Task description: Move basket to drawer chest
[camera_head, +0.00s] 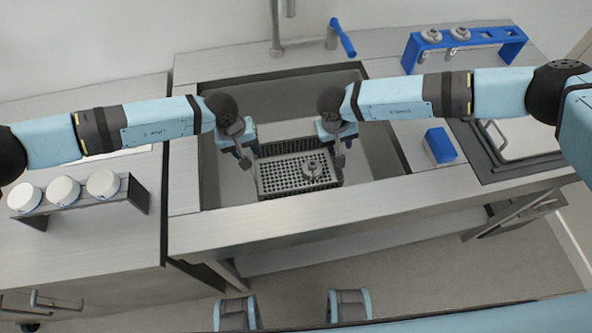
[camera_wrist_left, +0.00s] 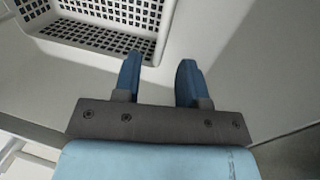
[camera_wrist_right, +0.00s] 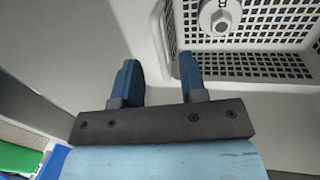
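The light grey perforated basket (camera_head: 265,187) sits in the sink (camera_head: 215,165), with a round grey metal piece (camera_head: 312,170) inside it. My left gripper (camera_head: 245,161) is at the basket's left end, and my right gripper (camera_head: 340,159) is at its right end. In the left wrist view the basket (camera_wrist_left: 155,60) lies ahead of the open, empty fingers (camera_wrist_left: 158,78). In the right wrist view the basket (camera_wrist_right: 262,78) lies ahead and to the right of the open, empty fingers (camera_wrist_right: 158,80). A cabinet with handles (camera_head: 90,290), possibly the drawer chest, stands at the lower left.
A rack with several white-topped jars (camera_head: 88,203) stands on the left counter. A faucet (camera_head: 277,30) rises behind the sink. The left counter's front is clear.

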